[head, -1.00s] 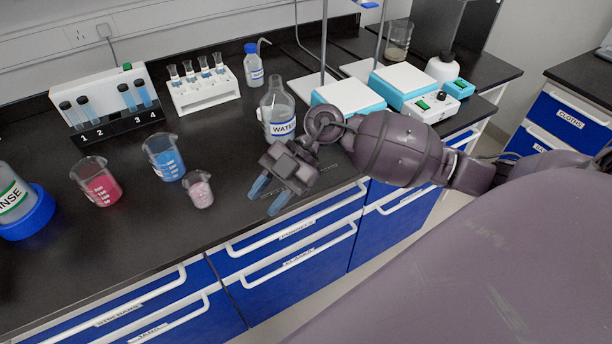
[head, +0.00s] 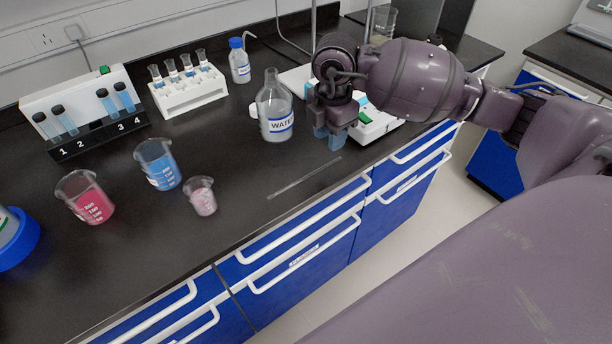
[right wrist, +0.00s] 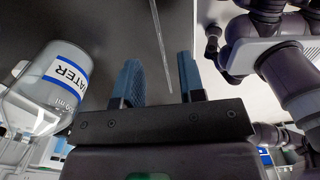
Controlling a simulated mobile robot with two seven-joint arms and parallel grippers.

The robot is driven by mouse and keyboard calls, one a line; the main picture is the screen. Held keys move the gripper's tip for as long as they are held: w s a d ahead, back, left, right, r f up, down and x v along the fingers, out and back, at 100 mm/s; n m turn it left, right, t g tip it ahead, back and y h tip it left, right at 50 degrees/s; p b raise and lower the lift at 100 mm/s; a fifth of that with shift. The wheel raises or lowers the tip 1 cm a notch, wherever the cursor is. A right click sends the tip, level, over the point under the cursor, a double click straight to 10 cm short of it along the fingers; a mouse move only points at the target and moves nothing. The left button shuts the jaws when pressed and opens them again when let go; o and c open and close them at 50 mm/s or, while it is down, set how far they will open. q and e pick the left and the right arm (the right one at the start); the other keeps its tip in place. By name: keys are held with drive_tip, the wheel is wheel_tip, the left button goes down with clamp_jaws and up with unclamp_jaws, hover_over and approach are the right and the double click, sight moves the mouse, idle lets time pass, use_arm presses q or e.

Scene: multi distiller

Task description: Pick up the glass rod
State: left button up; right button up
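The glass rod (head: 304,178) is a thin clear stick lying on the black bench top near its front edge, right of the small pink beaker. The glass rod (right wrist: 161,45) shows there running from the top edge down to between the fingertips in the picture; I cannot tell the height gap. Nothing is held. My left gripper is in neither view.
The water bottle (head: 274,112) stands close left of the right gripper. Beakers with pink (head: 90,204) and blue liquid (head: 160,168) and a small beaker (head: 203,198) stand to the left. A white hotplate (head: 374,128) sits behind the gripper. The bench around the rod is clear.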

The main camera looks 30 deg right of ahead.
sight(328, 164)
drive_tip(key=f, duration=0.4)
drive_tip(key=f+b, duration=0.1)
drive_tip(key=f, duration=0.2)
drive_tip(key=shift+w+d+f, duration=0.15)
drive_tip(key=shift+w+f, duration=0.05)
drive_tip(key=shift+f, duration=0.2)
drive_tip(key=shift+r, duration=0.1)
clamp_jaws()
idle(0.5)
